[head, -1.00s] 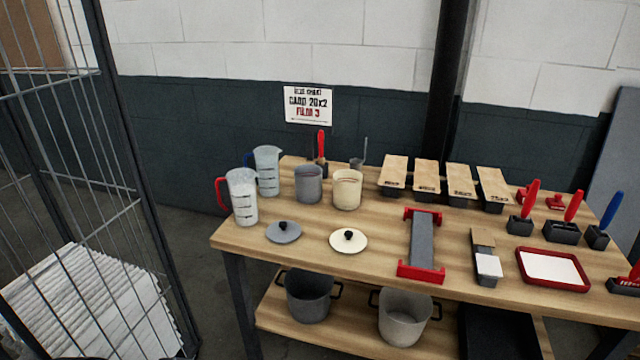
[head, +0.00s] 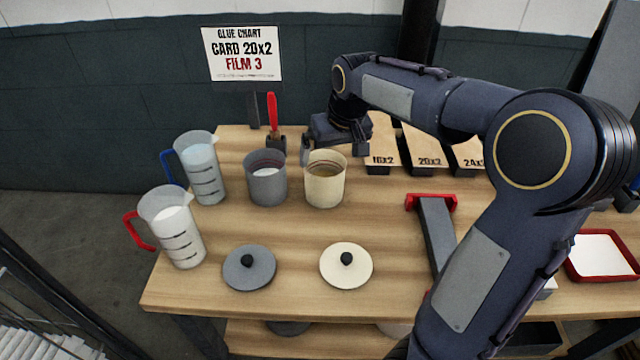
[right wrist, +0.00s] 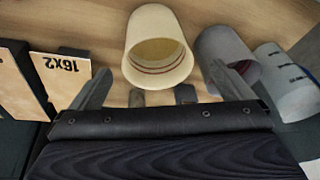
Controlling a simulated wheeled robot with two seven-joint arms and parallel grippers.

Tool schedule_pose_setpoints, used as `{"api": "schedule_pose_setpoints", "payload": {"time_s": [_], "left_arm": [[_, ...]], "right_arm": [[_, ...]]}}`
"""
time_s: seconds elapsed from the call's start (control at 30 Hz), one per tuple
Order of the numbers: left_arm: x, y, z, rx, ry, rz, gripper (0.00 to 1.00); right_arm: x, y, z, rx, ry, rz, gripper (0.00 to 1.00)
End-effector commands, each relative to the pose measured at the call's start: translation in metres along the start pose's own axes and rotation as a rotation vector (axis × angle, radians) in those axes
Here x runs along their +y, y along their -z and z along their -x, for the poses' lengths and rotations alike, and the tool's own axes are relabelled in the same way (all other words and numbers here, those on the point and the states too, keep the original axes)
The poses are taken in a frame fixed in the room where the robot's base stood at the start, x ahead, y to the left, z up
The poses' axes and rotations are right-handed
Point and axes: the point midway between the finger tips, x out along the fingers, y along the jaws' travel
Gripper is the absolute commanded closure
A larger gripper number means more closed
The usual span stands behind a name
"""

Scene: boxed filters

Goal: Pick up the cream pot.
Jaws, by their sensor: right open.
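The cream pot (head: 325,185) stands upright and uncovered on the wooden table, just right of the grey pot (head: 266,182). In the right wrist view the cream pot (right wrist: 153,60) lies ahead between the two spread fingers. My right gripper (head: 335,150) is at the pot's far side, near its rim. It also shows in the right wrist view (right wrist: 155,90), open and empty, with the grey pot (right wrist: 226,58) near one finger. I cannot tell whether a finger touches either pot. My left gripper is not in view.
A cream lid (head: 346,272) and a grey lid (head: 249,276) lie in front of the pots. Two measuring jugs (head: 198,172) stand at the left. Labelled boxes (head: 382,158) are behind my right arm, and a red-ended grey fixture (head: 434,225) lies right of the pot.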

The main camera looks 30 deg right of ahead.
Motion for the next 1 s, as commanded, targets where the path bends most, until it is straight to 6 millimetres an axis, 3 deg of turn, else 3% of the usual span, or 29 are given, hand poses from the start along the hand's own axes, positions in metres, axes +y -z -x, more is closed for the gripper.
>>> {"api": "schedule_pose_setpoints", "payload": {"time_s": [0.1, 0.2, 0.7, 1.0], "left_arm": [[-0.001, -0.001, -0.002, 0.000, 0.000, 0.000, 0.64], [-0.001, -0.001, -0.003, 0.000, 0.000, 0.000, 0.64], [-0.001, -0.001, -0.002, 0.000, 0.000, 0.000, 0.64], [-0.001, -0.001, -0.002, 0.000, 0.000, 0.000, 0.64]], "right_arm": [[0.002, 0.022, -0.013, -0.006, -0.058, 0.015, 0.00], [0.003, 0.028, -0.022, -0.007, -0.076, 0.019, 0.00], [0.004, 0.020, -0.085, -0.009, -0.076, 0.018, 0.00], [0.004, 0.021, -0.093, -0.005, -0.074, 0.017, 0.00]]}}
